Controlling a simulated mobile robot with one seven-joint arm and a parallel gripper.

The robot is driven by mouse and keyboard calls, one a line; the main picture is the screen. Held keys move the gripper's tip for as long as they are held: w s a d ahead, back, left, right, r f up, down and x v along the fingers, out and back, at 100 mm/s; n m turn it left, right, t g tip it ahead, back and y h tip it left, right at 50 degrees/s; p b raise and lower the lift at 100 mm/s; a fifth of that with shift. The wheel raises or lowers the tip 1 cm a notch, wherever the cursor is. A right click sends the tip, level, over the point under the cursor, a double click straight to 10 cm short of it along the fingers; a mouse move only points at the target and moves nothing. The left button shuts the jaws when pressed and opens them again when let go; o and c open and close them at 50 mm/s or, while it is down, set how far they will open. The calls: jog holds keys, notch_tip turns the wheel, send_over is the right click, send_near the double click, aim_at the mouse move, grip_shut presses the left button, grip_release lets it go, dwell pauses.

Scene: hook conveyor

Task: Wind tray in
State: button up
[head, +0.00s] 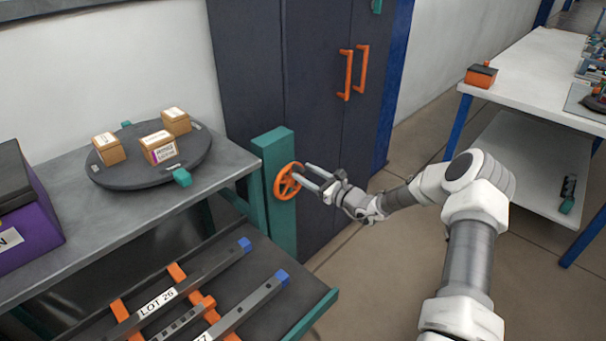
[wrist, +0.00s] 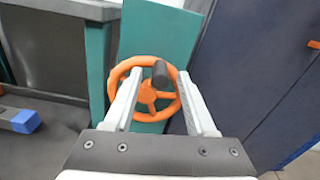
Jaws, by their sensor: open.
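An orange handwheel (head: 287,182) is mounted on a teal post (head: 277,220) beside the grey bench. In the wrist view the wheel (wrist: 148,101) has spokes and a dark knob (wrist: 160,73) at the top of its rim. My gripper (head: 312,178) is open, pointing at the wheel. In the wrist view its two fingers (wrist: 158,96) lie on either side of the knob, with the knob in the gap between them; I cannot tell whether they touch it. The tray (head: 262,285), dark with teal edging, sticks out below the bench and carries rails and orange pieces marked LOT 26.
A round black turntable (head: 118,175) with several small boxes sits on the bench (head: 110,216). A purple box (head: 30,232) stands at the left. A dark cabinet (head: 300,90) with orange handles is behind the post. A white table (head: 540,75) stands at the right, with open floor before it.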

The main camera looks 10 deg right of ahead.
jog(key=shift+x, duration=0.8)
grip_shut()
dwell(0.9)
